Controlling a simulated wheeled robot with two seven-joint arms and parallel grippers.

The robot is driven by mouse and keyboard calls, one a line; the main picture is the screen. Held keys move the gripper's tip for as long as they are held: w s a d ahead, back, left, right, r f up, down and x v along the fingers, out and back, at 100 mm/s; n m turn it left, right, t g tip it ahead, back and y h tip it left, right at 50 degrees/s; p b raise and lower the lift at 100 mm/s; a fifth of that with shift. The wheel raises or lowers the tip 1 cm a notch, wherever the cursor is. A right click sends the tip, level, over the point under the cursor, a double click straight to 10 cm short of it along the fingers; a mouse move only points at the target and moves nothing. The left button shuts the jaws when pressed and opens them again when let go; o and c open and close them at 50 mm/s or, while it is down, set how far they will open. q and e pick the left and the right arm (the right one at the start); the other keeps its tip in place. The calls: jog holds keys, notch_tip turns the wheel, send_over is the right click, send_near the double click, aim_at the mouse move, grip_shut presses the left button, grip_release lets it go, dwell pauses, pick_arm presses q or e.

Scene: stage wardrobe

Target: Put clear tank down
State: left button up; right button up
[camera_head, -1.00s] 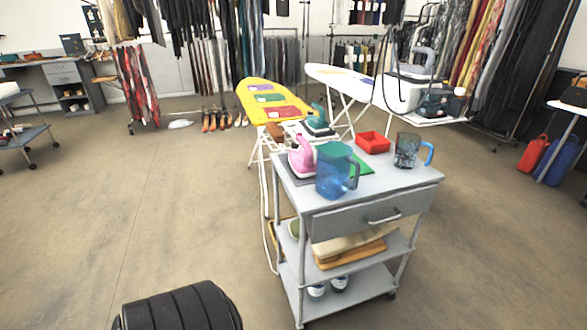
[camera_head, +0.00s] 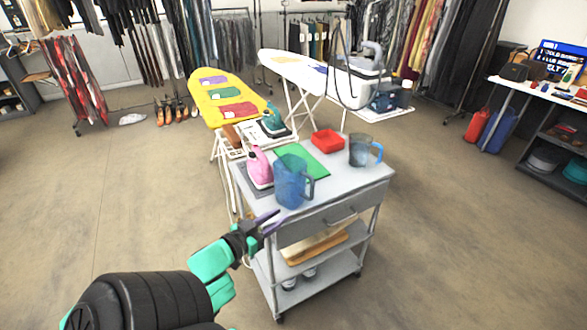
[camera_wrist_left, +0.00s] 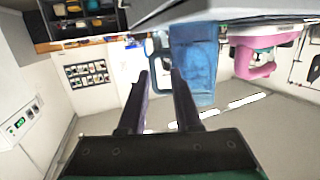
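The clear tank (camera_head: 361,151), a see-through grey jug with a blue handle, stands upright on the grey cart's top (camera_head: 330,178) at its right end. A blue tank (camera_head: 289,184) with a darker handle stands near the cart's front edge. It also shows in the left wrist view (camera_wrist_left: 195,62), beyond the fingers. My left gripper (camera_head: 272,222) is in front of the cart, below and left of the blue tank. Its fingers (camera_wrist_left: 159,88) are apart with nothing held between them. My right gripper is out of view.
A pink iron (camera_head: 258,170), a green mat (camera_head: 302,160) and a red tray (camera_head: 327,140) are on the cart top. The cart has a drawer (camera_head: 325,220) and shelves below. Ironing boards stand behind. Floor left of the cart is clear.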

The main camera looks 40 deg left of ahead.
aim_at(311, 189)
pick_arm(q)
jog(key=w+r, duration=0.1)
jog(key=w, duration=0.3)
jog(key=w+r+m+t+h+p, duration=0.1)
jog(key=w, duration=0.3)
jog(key=w+d+r+h, duration=0.1)
jog(key=w, duration=0.4)
jog(key=shift+w+d+r+t+p, duration=0.1)
jog(key=shift+r+t+p, duration=0.05)
jog(key=shift+t+p, duration=0.15)
grip_shut()
jog(key=shift+r+m, duration=0.1)
jog(key=shift+m, duration=0.2)
dwell(0.5)
